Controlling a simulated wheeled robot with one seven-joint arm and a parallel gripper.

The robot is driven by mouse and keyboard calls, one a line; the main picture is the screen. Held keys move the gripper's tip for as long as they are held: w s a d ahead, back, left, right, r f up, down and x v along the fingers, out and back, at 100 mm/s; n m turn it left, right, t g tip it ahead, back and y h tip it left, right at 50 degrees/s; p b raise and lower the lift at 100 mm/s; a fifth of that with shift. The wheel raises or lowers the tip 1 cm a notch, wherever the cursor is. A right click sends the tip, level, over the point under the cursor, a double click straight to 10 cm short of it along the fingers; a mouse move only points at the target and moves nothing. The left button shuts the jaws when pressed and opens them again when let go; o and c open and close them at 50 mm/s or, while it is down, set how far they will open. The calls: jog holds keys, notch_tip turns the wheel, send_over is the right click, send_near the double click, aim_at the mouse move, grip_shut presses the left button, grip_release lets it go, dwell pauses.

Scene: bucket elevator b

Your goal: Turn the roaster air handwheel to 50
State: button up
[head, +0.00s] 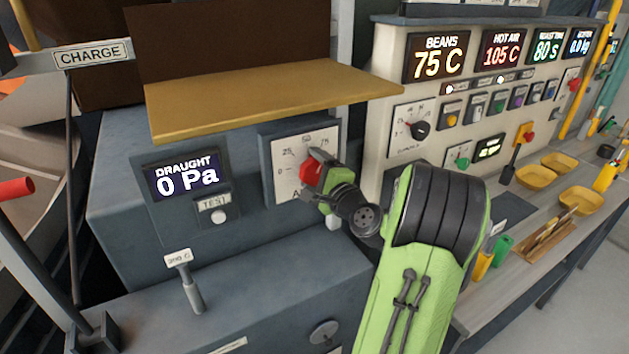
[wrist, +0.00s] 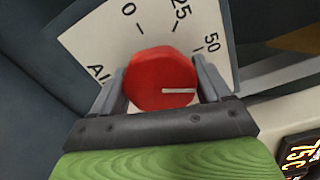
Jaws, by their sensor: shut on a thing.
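The red air handwheel (head: 307,171) sits on a white dial plate (head: 290,160) on the grey housing, under the tan shelf. My gripper (head: 318,172) is at it, with a finger on each side of the red handwheel (wrist: 150,82) in the wrist view, and shut on it. The wrist view shows 0, 25 and 50 on the dial plate (wrist: 95,38). The white pointer line (wrist: 179,91) on the handwheel points right in that view, roughly towards the 50 side. The exact reading is hard to judge. The rest of the scale is hidden behind the gripper.
The tan shelf (head: 270,95) juts out just above the dial. The draught display (head: 187,178) reads 0 Pa. A lever (head: 190,285) stands lower left. The control panel (head: 400,140) and a bench with yellow bowls (head: 536,178) are to the right.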

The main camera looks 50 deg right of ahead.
jog(key=n+b, duration=0.4)
jog(key=shift+f+n, duration=0.1)
jog(key=shift+n, duration=0.2)
dwell(0.3)
jog(key=o, duration=1)
jog(key=shift+a, duration=0.1)
jog(key=b+v, duration=1.1)
jog(key=v, duration=0.4)
jog(key=shift+s+a, duration=0.15)
jog(key=shift+s, duration=0.25)
